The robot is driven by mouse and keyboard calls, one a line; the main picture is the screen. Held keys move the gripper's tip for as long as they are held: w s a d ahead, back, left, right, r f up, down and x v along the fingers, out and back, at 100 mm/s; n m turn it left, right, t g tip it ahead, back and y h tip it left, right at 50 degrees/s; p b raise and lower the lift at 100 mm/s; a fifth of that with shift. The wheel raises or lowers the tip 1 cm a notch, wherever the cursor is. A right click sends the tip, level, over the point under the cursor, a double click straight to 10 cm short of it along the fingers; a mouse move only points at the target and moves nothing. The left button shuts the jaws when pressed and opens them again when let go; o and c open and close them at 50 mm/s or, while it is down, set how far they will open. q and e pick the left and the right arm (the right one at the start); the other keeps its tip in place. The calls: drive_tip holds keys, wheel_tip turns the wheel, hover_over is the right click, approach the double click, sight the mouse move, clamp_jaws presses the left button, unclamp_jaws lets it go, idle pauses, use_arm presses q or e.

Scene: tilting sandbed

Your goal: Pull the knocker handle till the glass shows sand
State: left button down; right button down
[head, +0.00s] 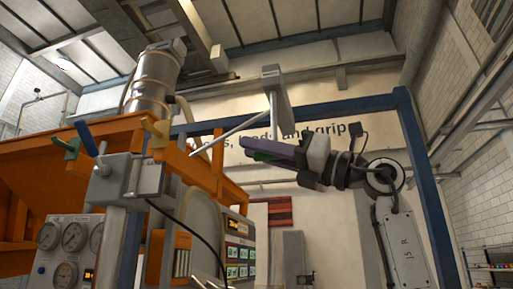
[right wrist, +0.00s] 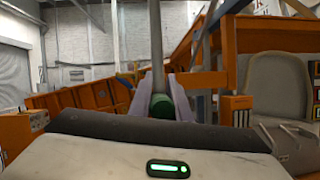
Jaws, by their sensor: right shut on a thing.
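The knocker handle shows in the right wrist view as a green grip (right wrist: 160,106) at the lower end of an upright grey rod (right wrist: 157,45). My right gripper (right wrist: 160,98) is shut on it, one pale purple finger on each side. In the head view my right gripper (head: 250,146) reaches in from the right, and a bit of the green grip (head: 263,156) shows below its fingers. A grey bracket (head: 277,92) hangs above, with a thin rod beside it. I cannot make out the glass or any sand in it. My left gripper is not in view.
An orange sandbed frame (head: 60,150) fills the left. A grey box (head: 130,178) with a blue lever, a gauge panel (head: 68,250) and a display panel (head: 238,252) stand before it. A blue frame post (head: 425,170) rises behind my right arm.

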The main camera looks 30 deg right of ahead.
drive_tip(key=c, duration=1.9)
unclamp_jaws()
drive_tip(key=shift+w+a+f, duration=0.1)
drive_tip(key=shift+a+f, duration=0.05)
drive_tip(key=shift+f, duration=0.15)
drive_tip(key=shift+c, duration=0.2)
drive_tip(key=o, duration=0.3)
drive_tip(key=shift+r, duration=0.1)
drive_tip(key=b+v, duration=0.2)
drive_tip(key=v, duration=0.8)
drive_tip(key=shift+s+d+b, duration=0.2)
drive_tip(key=shift+d+b, duration=0.05)
drive_tip(key=shift+b, duration=0.1)
